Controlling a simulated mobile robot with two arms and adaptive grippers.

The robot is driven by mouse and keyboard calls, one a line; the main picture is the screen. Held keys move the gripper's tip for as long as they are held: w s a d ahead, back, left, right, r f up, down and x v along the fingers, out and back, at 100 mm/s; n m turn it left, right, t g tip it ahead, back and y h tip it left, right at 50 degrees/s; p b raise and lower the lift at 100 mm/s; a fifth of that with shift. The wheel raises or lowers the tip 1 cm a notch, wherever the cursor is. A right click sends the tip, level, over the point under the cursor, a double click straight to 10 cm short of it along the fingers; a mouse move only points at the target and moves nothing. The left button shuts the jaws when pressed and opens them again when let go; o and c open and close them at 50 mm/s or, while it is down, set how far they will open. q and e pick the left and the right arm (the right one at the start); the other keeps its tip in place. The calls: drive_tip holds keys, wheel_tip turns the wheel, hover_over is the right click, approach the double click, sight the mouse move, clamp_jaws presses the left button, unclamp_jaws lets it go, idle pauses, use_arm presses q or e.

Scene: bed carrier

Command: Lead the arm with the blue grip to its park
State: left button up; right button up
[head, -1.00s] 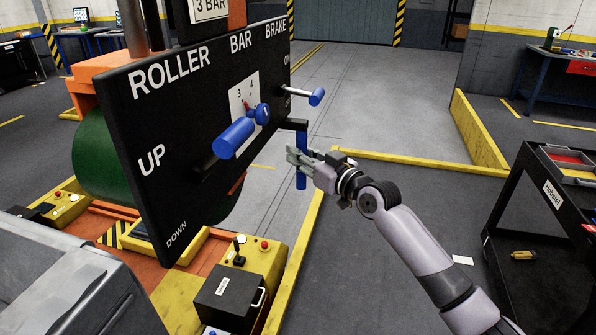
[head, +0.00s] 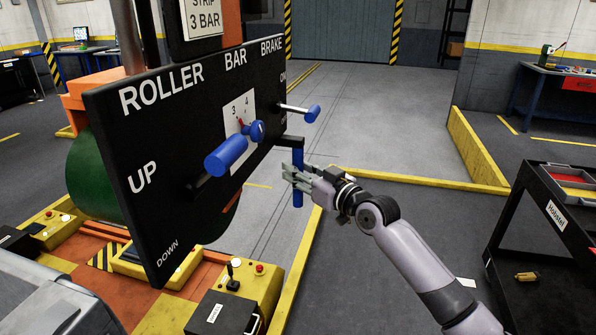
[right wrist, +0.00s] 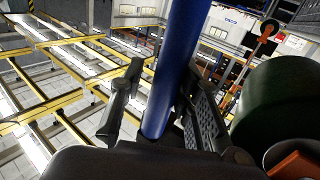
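A black arm (head: 289,141) reaches out from the right edge of the control panel (head: 200,140) and carries an upright blue grip (head: 298,156). My right gripper (head: 290,177) is at this grip, its fingers at about mid-height. In the right wrist view the blue grip (right wrist: 178,72) runs between the two fingers of the gripper (right wrist: 163,66). A gap shows between the left finger and the grip, so the gripper looks open around it. Contact on the right finger's side cannot be told. My left gripper is not in view.
Other blue-ended levers stick out of the panel: the roller lever (head: 226,157), a small bar knob (head: 256,131) and the brake lever (head: 312,114). A black cart (head: 545,215) stands at the right. A low yellow kerb (head: 420,180) crosses the floor behind my right arm.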

drive_tip(key=shift+o, duration=0.9)
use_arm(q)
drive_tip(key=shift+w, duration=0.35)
use_arm(e)
drive_tip(key=shift+a, duration=0.1)
drive_tip(key=shift+s+d, duration=0.2)
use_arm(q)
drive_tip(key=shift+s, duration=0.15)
use_arm(e)
drive_tip(key=v, duration=1.1)
drive_tip(key=shift+s+d, duration=0.2)
